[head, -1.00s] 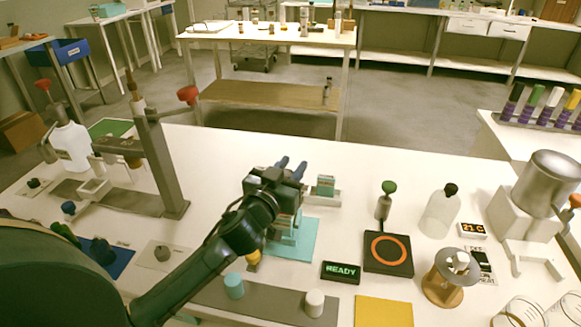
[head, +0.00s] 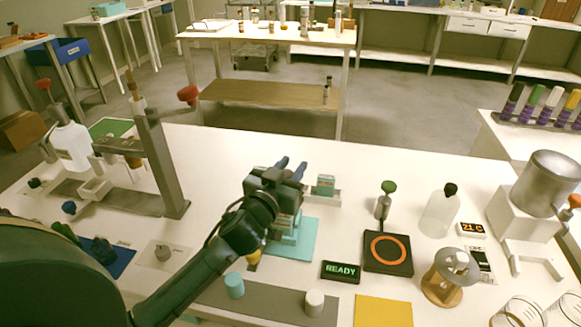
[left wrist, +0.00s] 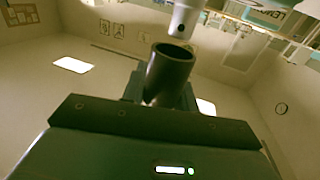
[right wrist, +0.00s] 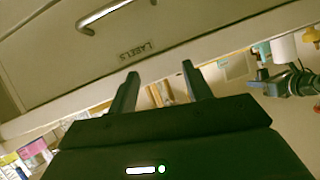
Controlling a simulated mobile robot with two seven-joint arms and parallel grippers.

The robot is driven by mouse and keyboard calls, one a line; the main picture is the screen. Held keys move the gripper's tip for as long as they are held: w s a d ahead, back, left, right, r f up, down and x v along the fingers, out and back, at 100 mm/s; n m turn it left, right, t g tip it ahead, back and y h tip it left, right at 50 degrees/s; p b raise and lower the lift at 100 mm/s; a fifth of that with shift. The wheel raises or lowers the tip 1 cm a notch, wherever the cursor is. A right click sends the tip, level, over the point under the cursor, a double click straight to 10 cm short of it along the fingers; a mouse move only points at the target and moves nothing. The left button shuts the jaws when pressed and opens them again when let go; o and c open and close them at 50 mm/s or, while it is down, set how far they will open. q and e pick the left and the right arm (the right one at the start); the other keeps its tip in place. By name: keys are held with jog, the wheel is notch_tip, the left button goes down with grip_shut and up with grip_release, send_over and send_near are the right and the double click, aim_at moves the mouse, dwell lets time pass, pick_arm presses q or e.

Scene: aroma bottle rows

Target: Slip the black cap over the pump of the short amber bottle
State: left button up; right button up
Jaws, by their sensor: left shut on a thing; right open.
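The two are apart, with a small gap. I cannot tell whether that white part is the pump. The head view hides the cap behind the gripper. I cannot surely pick out the short amber bottle; a small amber piece (head: 253,260) shows beside my left forearm. My right gripper (right wrist: 160,82) is open and empty.
A grey post stand (head: 160,165) rises at left. A hotplate (head: 388,252) and a READY display (head: 341,271) are right of the mat. A drawer front marked LABELS (right wrist: 130,40) faces my right gripper.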

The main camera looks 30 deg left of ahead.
pick_arm(q)
jog(key=shift+f, duration=0.15)
jog(key=shift+f+b, duration=0.55)
jog(key=shift+f, duration=0.05)
dwell(0.7)
jog(key=shift+f+b, duration=0.4)
jog(key=shift+f, duration=0.15)
jog(key=shift+f, duration=0.2)
jog(key=shift+f+b, duration=0.5)
jog(key=shift+f, duration=0.05)
jog(key=shift+f, duration=0.55)
dwell(1.0)
dwell(0.5)
